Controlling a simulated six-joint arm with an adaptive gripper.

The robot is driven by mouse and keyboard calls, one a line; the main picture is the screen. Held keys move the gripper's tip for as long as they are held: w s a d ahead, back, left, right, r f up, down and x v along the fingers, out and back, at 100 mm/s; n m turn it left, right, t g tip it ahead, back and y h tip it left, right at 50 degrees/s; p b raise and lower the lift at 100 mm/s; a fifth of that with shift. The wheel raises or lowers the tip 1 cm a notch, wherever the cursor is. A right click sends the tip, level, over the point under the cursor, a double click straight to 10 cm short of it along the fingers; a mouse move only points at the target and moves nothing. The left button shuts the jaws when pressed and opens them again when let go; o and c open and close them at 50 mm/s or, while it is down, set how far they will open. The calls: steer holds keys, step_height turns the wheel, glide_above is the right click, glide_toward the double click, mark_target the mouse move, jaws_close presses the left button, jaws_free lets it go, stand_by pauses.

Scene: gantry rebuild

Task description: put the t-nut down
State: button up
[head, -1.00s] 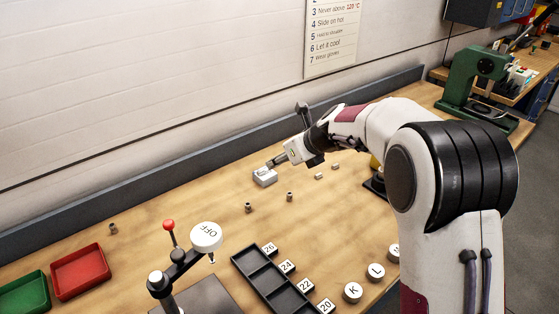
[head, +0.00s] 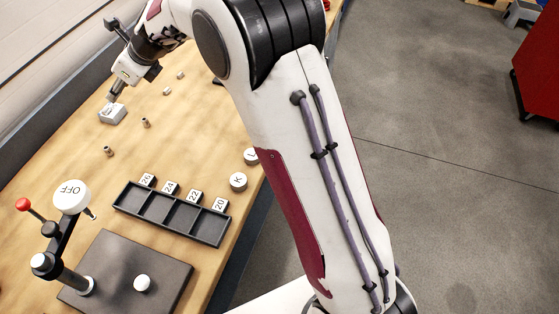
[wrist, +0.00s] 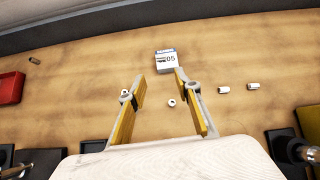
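My gripper (wrist: 159,82) is open in the wrist view, with a clear gap between its yellow-edged fingers and nothing held. In the head view my gripper (head: 112,93) points down at the bench by a small white box (head: 113,114). That box, marked 05, shows beyond the fingertips in the wrist view (wrist: 166,62). A small metal piece (wrist: 171,102) lies on the bench, seen between the fingers. Similar pieces lie near the box in the head view, one nearer (head: 108,151) and one to its right (head: 146,122). I cannot tell which piece is the t-nut.
Two more small pieces (wrist: 225,89) (wrist: 253,86) lie right of the fingers. A black compartment tray (head: 170,214) with numbered tags, a dark plate (head: 118,265) and a red-knobbed press (head: 62,240) stand nearer. A red bin (wrist: 10,86) is at left. Bare wood surrounds the box.

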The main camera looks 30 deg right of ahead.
steer(key=s+d+r+n+h, duration=0.1)
steer(key=s+d+r+n, duration=0.25)
steer(key=s, duration=0.35)
steer(key=s+d+r+n, duration=0.3)
steer(key=s+d+n, duration=0.1)
steer(key=s+n, duration=0.15)
steer(key=s+d+r+n+h, duration=0.1)
steer(key=s+d+r+n, duration=0.25)
steer(key=s, duration=0.35)
steer(key=s+d+f+n+h, duration=0.2)
steer(key=s+d+n, duration=0.4)
steer(key=s, duration=0.6)
steer(key=s+d+f+n+h, duration=0.2)
steer(key=s+d+n, duration=0.5)
steer(key=s, duration=0.5)
steer(key=shift+s+f+n+g, duration=0.25)
steer(key=shift+n+g, duration=0.1)
steer(key=shift+g, duration=0.05)
steer(key=shift+o, duration=0.4)
steer(key=shift+w+r, duration=0.1)
steer(key=shift+w, duration=0.05)
